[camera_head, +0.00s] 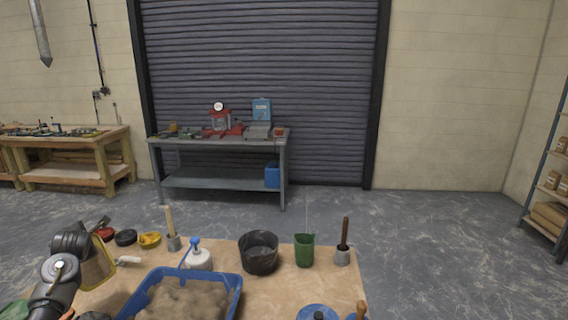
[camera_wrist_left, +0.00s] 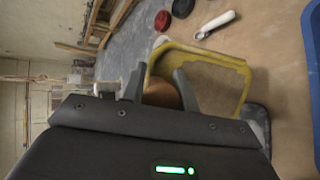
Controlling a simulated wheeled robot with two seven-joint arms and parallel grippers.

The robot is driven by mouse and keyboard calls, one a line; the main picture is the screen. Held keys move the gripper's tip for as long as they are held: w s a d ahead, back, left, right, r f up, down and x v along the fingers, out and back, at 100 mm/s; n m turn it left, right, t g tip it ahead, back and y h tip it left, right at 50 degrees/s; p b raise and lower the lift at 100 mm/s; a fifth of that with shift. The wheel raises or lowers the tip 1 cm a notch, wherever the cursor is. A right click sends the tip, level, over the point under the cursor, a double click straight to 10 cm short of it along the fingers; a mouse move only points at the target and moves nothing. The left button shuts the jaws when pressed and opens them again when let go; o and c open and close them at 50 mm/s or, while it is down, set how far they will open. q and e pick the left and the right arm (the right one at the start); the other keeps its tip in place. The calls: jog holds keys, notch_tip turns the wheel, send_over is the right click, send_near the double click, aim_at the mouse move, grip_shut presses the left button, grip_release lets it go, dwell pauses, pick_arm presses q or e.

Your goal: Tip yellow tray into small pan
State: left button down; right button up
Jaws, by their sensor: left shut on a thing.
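My left gripper (camera_wrist_left: 160,88) is shut on the yellow tray (camera_wrist_left: 243,68) and holds it above the left part of the table. In the head view the yellow tray (camera_head: 103,272) looks steeply tilted beside my left gripper (camera_head: 82,262). Its inside looks tan; I cannot tell whether that is material. A brown rounded shape (camera_wrist_left: 161,94) shows between the fingers. A dark grey item (camera_wrist_left: 258,120) is partly hidden behind the tray in the wrist view; I cannot tell whether it is the small pan. My right gripper is not in view.
A blue tub (camera_head: 233,291) of sandy material stands in front. Behind it are a white bottle (camera_head: 199,259), black bucket (camera_head: 258,253) and green cup (camera_head: 304,250). A white-handled scoop (camera_head: 130,261) lies near the tray.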

pick_arm(q)
jog(key=shift+s+d+f+n+g+y, duration=0.75)
jog(key=shift+s+f+n+g+y, duration=1.6)
jog(key=shift+s, duration=3.1)
jog(key=w+d+r+m+t+h, duration=0.25)
jog(key=d+r, duration=0.35)
jog(key=d, duration=0.4)
jog(key=w+d+r+m+t+h, duration=0.1)
jog(key=d+r+m+t+h, duration=0.2)
jog(key=d+r, duration=0.55)
jog(key=s+d+r+m+h, duration=0.1)
jog(key=s+d+m+h, duration=0.1)
jog(key=s+d, duration=0.35)
jog(key=s+d+r+m+t+h, duration=0.1)
jog(key=s+d+m+h, duration=0.1)
jog(key=d, duration=0.6)
jog(key=s+d+r+m+h, duration=0.1)
jog(key=s+d+m+h, duration=0.15)
jog(key=d, duration=0.45)
jog(key=shift+s+a+f+b, duration=0.1)
jog(key=shift+s+f+b, duration=0.05)
jog(key=shift+f+b, duration=1)
jog(key=shift+s+a+f+b, duration=0.1)
jog(key=shift+s+f+b, duration=0.05)
jog(key=shift+f+b, duration=0.9)
jog(key=shift+f, duration=0.1)
